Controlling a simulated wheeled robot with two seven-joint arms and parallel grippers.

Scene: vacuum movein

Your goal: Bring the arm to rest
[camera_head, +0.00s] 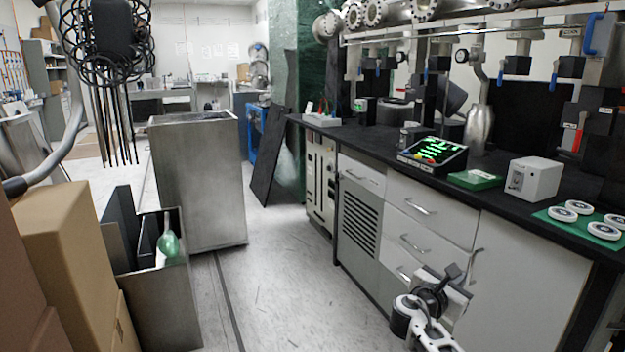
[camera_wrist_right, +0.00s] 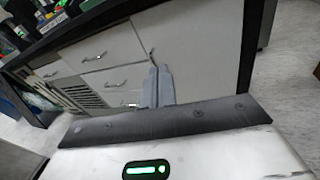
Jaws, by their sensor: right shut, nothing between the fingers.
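My right arm (camera_head: 420,318) shows at the lower right of the head view, in front of the white drawers and below the worktop. My right gripper (camera_wrist_right: 158,72) shows in the right wrist view with its two grey fingers together, shut and empty. Behind the fingers are the cabinet's white front and drawers (camera_wrist_right: 108,52); the fingers appear clear of them, but the exact gap is hard to tell. My left gripper is not in view.
The black worktop (camera_head: 395,162) runs along the right, holding a white box (camera_head: 534,179), a lit display unit (camera_head: 436,153) and white round parts on a green mat (camera_head: 588,227). A metal cabinet (camera_head: 198,180) and cardboard boxes (camera_head: 68,262) stand left. The floor (camera_head: 275,285) between is clear.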

